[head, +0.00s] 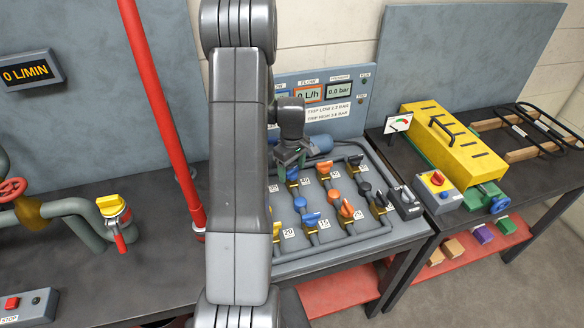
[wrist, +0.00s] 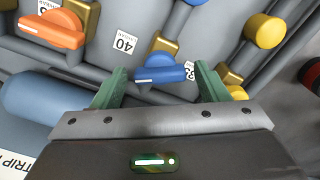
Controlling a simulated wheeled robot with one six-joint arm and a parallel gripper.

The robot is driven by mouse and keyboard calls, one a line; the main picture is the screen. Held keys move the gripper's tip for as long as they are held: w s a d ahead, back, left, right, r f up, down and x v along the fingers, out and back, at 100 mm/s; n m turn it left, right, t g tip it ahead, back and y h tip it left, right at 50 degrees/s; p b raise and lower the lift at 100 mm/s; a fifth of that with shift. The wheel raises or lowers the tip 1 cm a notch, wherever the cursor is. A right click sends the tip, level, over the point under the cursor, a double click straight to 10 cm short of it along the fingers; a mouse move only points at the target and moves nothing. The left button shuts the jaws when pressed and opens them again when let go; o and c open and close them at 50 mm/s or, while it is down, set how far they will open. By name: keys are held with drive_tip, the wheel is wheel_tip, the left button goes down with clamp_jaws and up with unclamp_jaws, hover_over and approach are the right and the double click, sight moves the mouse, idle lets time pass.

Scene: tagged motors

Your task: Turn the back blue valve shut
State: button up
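The back blue valve (head: 293,174) is at the back left of the pipe panel, partly hidden under my gripper (head: 291,158) in the head view. In the wrist view its blue handle (wrist: 160,74) lies crosswise between the green fingers of my gripper (wrist: 160,70), with a white line on its left half. A gap shows on each side of the handle, so my gripper is open and not holding it. The handle sits on a brass body on a grey pipe. Another blue valve (head: 311,219) stands nearer the front.
Orange valves (head: 333,195) and dark valves (head: 379,198) stand to the right on the panel. An orange handle (wrist: 52,30) is close in the wrist view. A display board (head: 325,112) rises behind. A red post (head: 165,110) stands left of my arm.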

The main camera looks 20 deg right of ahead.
drive_tip(key=c, duration=0.8)
drive_tip(key=m+b, duration=0.2)
drive_tip(key=shift+f+m, duration=0.1)
drive_tip(key=shift+m, duration=0.3)
drive_tip(key=shift+m+b, duration=0.75)
drive_tip(key=shift+m, duration=0.85)
drive_tip(key=o, duration=1)
